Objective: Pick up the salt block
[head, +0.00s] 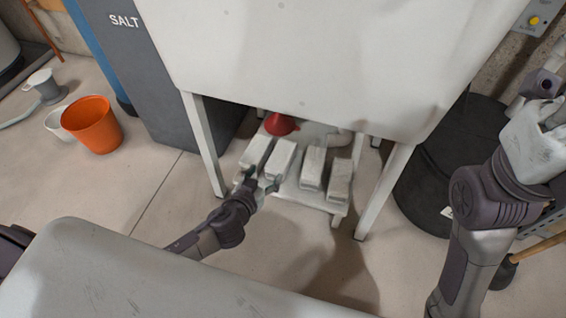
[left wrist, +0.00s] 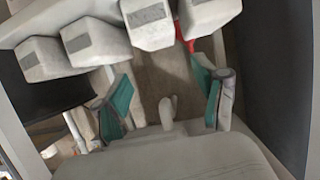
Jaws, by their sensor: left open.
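Several pale, worn salt blocks stand in a row on a low white shelf (head: 309,198) under a white tank. The two left ones (head: 257,150) (head: 281,158) are closest to my left gripper (head: 262,182). This gripper is open at the shelf's front left edge, just in front of these blocks. In the left wrist view its teal-padded fingers (left wrist: 165,97) are spread with no block between them. Block ends (left wrist: 149,22) (left wrist: 95,42) show beyond the fingers at the top. My right gripper (head: 546,96) is partly cut off at the right edge, far from the blocks.
A red funnel (head: 281,124) stands behind the blocks. White legs (head: 206,145) (head: 384,193) flank the shelf. A grey bin marked SALT (head: 165,75) and an orange bucket (head: 92,125) are at left. A black drum (head: 437,165) is at right. Floor in front is open.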

